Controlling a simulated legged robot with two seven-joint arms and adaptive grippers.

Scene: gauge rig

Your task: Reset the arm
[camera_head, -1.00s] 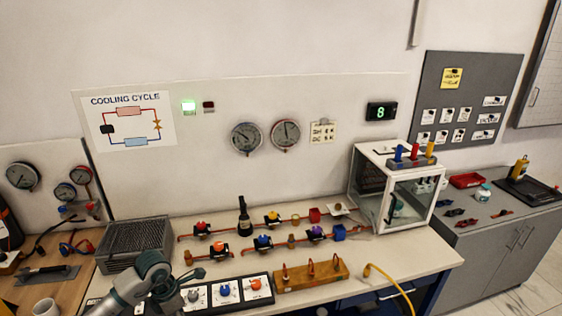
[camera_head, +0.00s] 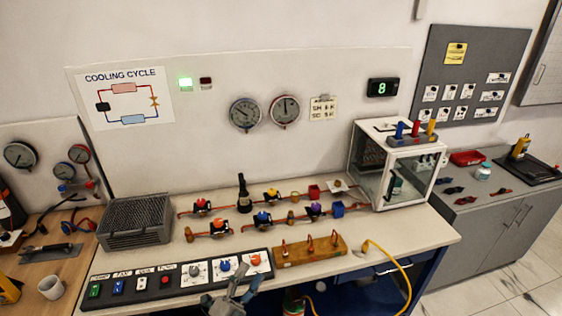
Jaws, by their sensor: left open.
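My left gripper (camera_head: 228,303) shows at the bottom edge of the head view, partly cut off. Its fingers are open and I see nothing between them. It is in front of the black control panel (camera_head: 150,284), below the panel's right end with the white, blue and orange knobs. It looks apart from the panel. My right gripper is out of view.
The bench holds copper pipes with colored valves (camera_head: 265,219), a wooden block with copper fittings (camera_head: 310,250) and a glass-sided box (camera_head: 395,170). A yellow hose (camera_head: 385,253) hangs over the front edge. A finned grey unit (camera_head: 135,222) stands left.

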